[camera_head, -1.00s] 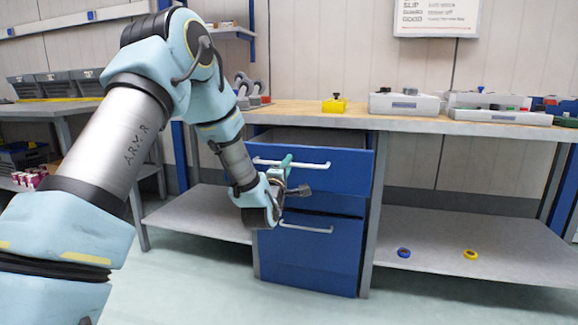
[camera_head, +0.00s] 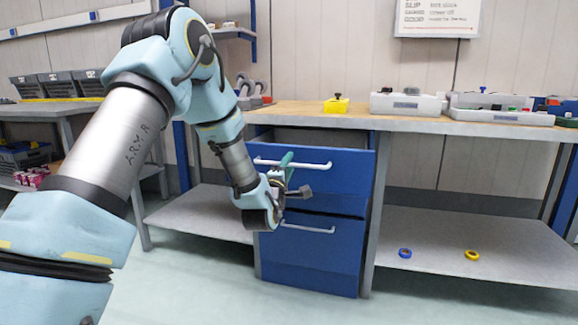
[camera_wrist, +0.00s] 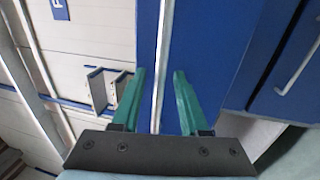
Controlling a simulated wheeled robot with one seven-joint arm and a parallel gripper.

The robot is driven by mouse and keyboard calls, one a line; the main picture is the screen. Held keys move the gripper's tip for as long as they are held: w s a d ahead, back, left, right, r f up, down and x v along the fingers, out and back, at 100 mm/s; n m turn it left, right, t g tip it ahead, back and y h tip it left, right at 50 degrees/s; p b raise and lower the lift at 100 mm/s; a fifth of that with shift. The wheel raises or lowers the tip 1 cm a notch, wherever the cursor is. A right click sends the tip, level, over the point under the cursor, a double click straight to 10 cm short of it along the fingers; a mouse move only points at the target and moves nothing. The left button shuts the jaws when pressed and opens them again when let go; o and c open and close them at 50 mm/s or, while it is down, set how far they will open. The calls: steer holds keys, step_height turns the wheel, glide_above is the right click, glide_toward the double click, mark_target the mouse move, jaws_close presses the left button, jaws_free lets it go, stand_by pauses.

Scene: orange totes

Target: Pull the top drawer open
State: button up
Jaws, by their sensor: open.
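The top drawer (camera_head: 345,172) of the blue cabinet stands partly out, with its grey inside showing behind the front's top edge. Its white bar handle (camera_head: 312,165) runs across the front. My gripper (camera_head: 286,162) is at the left half of this handle, with a green finger against the drawer front. In the wrist view, the green fingers of my gripper (camera_wrist: 158,85) are apart. The pale handle bar (camera_wrist: 161,60) runs between them, with gaps on both sides. Contact with the bar cannot be told.
The lower drawer (camera_head: 325,262) is shut, and its handle (camera_head: 308,229) is just below my gripper. A blue ring (camera_head: 405,253) and yellow ring (camera_head: 472,255) lie on the right lower shelf.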

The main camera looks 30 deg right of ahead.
steer(key=v, duration=1)
steer(key=shift+s, duration=0.15)
steer(key=shift+a, duration=0.1)
steer(key=w+a+f+m+g+y, duration=0.25)
steer(key=a+f+m+y, duration=0.2)
steer(key=a, duration=0.55)
steer(key=w+a+f+m+g+y, duration=0.1)
steer(key=a+f+m+g+y, duration=0.3)
steer(key=a, duration=0.6)
steer(key=s+a+r+m+g+y, duration=0.15)
steer(key=s+a+g+y, duration=0.45)
steer(key=s+a, duration=1)
step_height(320, 180, up, 27)
steer(key=w+a+p, duration=0.1)
steer(key=p, duration=2.6)
steer(key=shift+r+m+g+h+p, duration=0.15)
steer(key=shift+m+g+h+p, duration=0.2)
steer(key=shift+h+p, duration=0.1)
steer(key=shift+w, duration=0.1)
